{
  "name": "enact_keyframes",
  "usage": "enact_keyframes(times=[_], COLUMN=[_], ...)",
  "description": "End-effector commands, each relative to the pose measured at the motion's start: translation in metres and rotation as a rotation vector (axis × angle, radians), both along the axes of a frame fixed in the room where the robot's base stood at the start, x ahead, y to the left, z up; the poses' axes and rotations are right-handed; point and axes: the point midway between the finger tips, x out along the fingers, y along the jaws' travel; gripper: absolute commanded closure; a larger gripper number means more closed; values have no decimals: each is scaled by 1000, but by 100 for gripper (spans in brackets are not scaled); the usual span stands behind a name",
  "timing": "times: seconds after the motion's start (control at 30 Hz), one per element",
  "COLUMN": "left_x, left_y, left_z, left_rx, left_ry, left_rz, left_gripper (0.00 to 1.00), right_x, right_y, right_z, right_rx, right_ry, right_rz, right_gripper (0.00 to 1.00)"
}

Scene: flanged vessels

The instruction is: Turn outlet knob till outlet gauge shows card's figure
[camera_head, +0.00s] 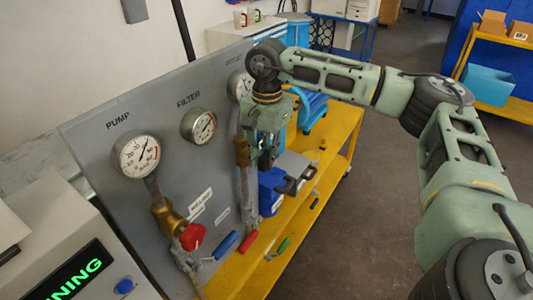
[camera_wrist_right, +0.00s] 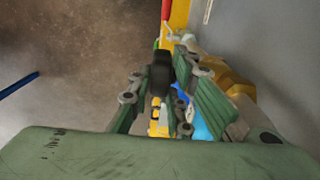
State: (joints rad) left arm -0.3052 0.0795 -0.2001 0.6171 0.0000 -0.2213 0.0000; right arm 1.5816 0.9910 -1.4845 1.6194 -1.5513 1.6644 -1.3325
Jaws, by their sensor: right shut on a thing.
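The grey panel (camera_head: 95,150) carries gauges marked PUMP, FILTER and, at its far end, one whose label is partly covered. That far outlet gauge (camera_head: 238,85) is half hidden by my right arm, and its reading cannot be made out. My right gripper (camera_head: 267,158) is beside the far brass fitting (camera_head: 242,152), its fingers closed around the outlet knob. In the wrist view, a dark piece, apparently the knob (camera_wrist_right: 160,75), shows between the fingers; the brass body (camera_wrist_right: 232,82) is to the right. White labels (camera_head: 199,205) are too small to read. My left gripper is out of view.
The pump gauge (camera_head: 136,155) and filter gauge (camera_head: 198,125) are on the near panel. Below are a red knob (camera_head: 192,237) and blue, red and green lever handles. A yellow bench (camera_head: 335,140) holds a blue box (camera_head: 270,190). Open floor lies to the right.

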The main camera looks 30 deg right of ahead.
Motion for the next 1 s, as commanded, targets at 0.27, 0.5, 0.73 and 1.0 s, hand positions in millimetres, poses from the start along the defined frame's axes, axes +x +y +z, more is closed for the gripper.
enact_keyframes(times=[0.27, 0.5, 0.73, 1.0], left_x=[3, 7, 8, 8], left_y=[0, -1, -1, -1], left_z=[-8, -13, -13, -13], left_rx=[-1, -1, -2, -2], left_ry=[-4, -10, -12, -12], left_rz=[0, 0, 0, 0], left_gripper=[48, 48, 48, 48], right_x=[3, 4, 4, 4], right_y=[-6, -9, -9, -9], right_z=[-3, -3, -1, -1], right_rx=[204, 346, 370, 368], right_ry=[87, 142, 150, 149], right_rz=[-8, -3, 0, 0], right_gripper=[100, 100, 100, 74])
